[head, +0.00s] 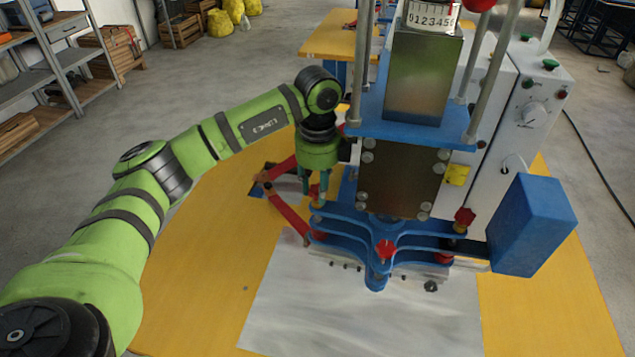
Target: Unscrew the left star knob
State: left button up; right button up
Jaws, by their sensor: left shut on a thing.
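The plastic welding machine stands on the yellow table, with a blue plate stack (345,218) at its front. The left star knob (314,190) is red and shows only as a small patch, mostly hidden by my left gripper (314,194). That gripper points down over the left end of the stack, with its fingers shut on the left star knob. A matching red star knob (464,217) sits at the right end, and another red knob (385,249) is at the front middle. My right gripper does not show.
Red lever arms (288,213) lie just left of the stack. A blue block (532,225) juts out at the right, beside a grey control box (530,118). A bare metal sheet (360,310) covers the front table; the yellow table top (200,275) is clear at left.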

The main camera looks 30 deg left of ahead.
pick_arm(q)
jog(key=shift+r+p, duration=1.7)
jog(key=shift+r, duration=0.85)
jog(key=shift+f, duration=0.1)
